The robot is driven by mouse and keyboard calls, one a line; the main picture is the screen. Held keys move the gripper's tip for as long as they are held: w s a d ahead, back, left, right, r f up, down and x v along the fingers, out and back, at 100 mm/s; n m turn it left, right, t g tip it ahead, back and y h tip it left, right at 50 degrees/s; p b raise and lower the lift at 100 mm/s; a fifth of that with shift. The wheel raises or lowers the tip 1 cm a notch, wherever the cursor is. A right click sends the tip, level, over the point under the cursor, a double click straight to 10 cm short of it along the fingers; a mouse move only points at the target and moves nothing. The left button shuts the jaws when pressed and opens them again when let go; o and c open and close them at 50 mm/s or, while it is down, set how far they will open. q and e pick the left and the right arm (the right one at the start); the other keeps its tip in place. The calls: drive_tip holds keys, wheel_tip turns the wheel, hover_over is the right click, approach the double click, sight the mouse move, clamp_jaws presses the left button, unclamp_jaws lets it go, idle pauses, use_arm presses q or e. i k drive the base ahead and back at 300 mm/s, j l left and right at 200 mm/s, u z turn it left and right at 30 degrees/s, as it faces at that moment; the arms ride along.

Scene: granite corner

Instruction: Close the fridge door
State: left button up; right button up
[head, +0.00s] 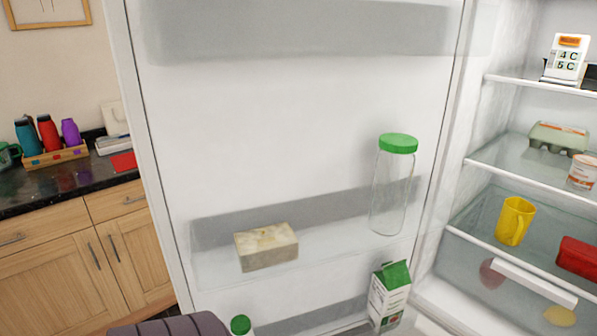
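The fridge door (290,125) stands open and fills the middle of the head view, with its inner side facing me. Its hinge side meets the fridge body at the right, and its free edge is at the left. The open fridge interior (480,140) shows at the right. A dark grey ribbed part, probably of one of my arms, shows at the bottom edge in front of the door's lower left. No fingertips show, so neither gripper is in view.
Door shelves hold a butter-like block (266,247), a green-lidded jar (389,190), a carton (389,292) and a green-capped bottle (241,325). Fridge shelves hold a yellow jug (514,221) and an egg carton (558,138). A dark counter (70,188) with wooden cabinets stands left.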

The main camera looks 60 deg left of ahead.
sight(241, 114)
drive_tip(key=k+j+z, duration=0.2)
drive_tip(key=k+j, duration=0.3)
drive_tip(key=j, duration=0.15)
drive_tip(key=k+j+z, duration=0.2)
drive_tip(key=k+j, duration=0.3)
drive_tip(key=j, duration=0.1)
